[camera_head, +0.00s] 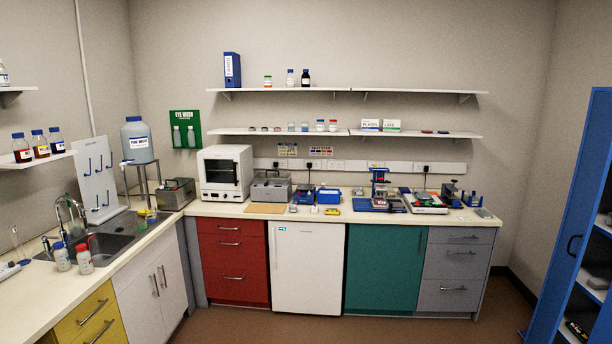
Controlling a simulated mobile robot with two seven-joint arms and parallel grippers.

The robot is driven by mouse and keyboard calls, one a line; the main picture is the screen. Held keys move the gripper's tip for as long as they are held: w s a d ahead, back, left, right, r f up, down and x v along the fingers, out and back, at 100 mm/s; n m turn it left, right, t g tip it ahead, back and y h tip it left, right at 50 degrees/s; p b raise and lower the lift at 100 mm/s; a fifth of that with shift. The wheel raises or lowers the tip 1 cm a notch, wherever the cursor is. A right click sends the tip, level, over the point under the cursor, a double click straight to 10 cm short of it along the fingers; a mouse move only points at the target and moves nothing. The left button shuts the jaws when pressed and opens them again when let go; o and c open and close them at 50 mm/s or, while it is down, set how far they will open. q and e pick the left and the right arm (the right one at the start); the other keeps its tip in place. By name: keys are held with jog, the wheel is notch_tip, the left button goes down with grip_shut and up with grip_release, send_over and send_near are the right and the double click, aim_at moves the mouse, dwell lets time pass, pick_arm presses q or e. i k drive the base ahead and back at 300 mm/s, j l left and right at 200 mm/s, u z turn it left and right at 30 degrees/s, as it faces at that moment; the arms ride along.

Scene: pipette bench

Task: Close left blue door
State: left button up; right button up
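A tall blue cabinet stands at the right edge and is cut off by the picture. Its blue door panel (582,190) is on the left side, with a dark blue handle (573,245) partway down. To the right of this panel the cabinet's inside shelves (594,284) are exposed, so the cabinet is open. The rest of the cabinet and any other door are outside the picture. Neither my left nor my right gripper is in view.
A bench (330,210) with instruments runs along the back wall, above red, white, teal and grey fronts. A sink (100,240) is on the left. The brown floor (400,331) is clear between the bench and the blue cabinet. Small items lie on the cabinet shelves.

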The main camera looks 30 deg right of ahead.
aim_at(594, 166)
jog(key=z, duration=4.25)
